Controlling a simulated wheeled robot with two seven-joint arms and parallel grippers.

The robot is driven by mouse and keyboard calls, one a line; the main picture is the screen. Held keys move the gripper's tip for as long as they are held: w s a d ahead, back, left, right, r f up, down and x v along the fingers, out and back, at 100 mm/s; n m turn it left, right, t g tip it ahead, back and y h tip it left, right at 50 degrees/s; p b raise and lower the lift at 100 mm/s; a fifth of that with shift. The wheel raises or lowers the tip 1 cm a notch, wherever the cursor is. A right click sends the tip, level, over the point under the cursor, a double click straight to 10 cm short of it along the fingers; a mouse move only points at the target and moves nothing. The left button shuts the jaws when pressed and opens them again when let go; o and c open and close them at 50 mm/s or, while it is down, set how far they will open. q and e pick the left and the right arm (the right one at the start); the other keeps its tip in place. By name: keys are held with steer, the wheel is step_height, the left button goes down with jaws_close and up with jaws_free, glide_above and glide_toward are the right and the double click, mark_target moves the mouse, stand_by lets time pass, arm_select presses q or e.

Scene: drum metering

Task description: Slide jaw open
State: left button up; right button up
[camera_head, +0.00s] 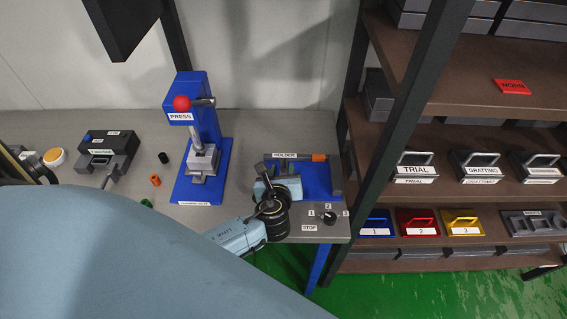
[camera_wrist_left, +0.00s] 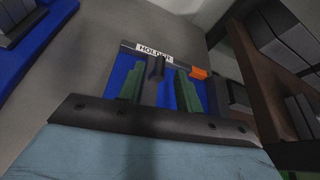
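The holder (camera_head: 318,178) stands at the right end of the table, with a blue base, a labelled back rail and an orange piece (camera_head: 319,157) at the rail's right end. In the left wrist view the holder's label (camera_wrist_left: 155,53) and orange piece (camera_wrist_left: 199,72) lie ahead. My right gripper is not in view.
The blue press (camera_head: 208,125) with a red knob stands left of the holder. A knob switch (camera_head: 330,217) marked STOP is at the table's front right corner. A dark post and a shelf rack (camera_head: 390,130) with labelled boxes rise close on the right.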

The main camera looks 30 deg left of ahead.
mark_target(283, 167)
arm_select(q)
steer(key=shift+x, duration=2.25)
jaws_close()
